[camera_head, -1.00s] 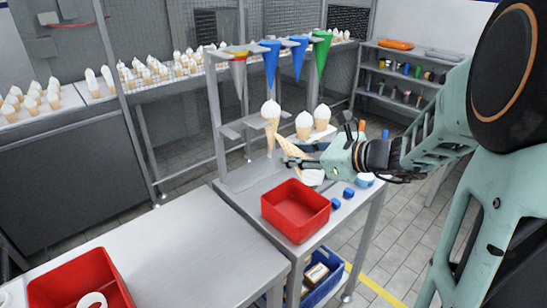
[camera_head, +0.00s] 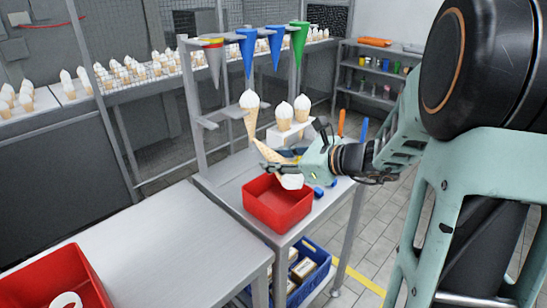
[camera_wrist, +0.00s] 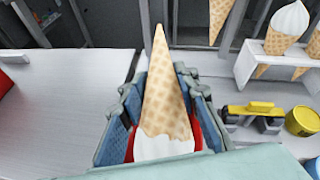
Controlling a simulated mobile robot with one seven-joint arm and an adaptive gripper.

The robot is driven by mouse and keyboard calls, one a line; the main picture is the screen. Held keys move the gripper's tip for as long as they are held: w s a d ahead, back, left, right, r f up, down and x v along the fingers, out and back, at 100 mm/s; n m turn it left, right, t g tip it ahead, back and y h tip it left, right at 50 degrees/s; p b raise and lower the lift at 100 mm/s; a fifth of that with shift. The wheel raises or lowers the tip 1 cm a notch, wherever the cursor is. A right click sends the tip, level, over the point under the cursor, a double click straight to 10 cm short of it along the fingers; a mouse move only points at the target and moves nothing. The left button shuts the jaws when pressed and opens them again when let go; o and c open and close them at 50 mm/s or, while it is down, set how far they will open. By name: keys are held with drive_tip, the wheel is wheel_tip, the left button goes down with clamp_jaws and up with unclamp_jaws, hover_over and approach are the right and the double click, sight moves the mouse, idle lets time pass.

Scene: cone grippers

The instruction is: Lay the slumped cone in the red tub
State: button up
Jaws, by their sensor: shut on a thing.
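My gripper (camera_head: 283,172) is shut on the slumped cone. The cone's tan wafer (camera_head: 270,152) points up and left, with its white cream end (camera_head: 291,182) hanging low. In the wrist view the wafer (camera_wrist: 165,95) lies between both blue-padded fingers, tip away from me, cream nearest. The red tub (camera_head: 272,218) stands on the worktable just below the gripper. The cream end overlaps the tub's back right rim in the head view; the exact height gap cannot be told. Red of the tub (camera_wrist: 197,133) shows behind the cone in the wrist view.
A second red tub (camera_head: 55,285) with a white ring-shaped thing is at lower left. A metal rack (camera_head: 205,120) holds coloured cone-shaped holders and an upright cone (camera_head: 250,113). A white block (camera_head: 290,133) holds cones behind the gripper. Small blue pieces (camera_head: 319,192) lie right of the near tub.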

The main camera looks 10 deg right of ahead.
drive_tip(key=o, duration=1)
drive_tip(key=v, duration=1.2)
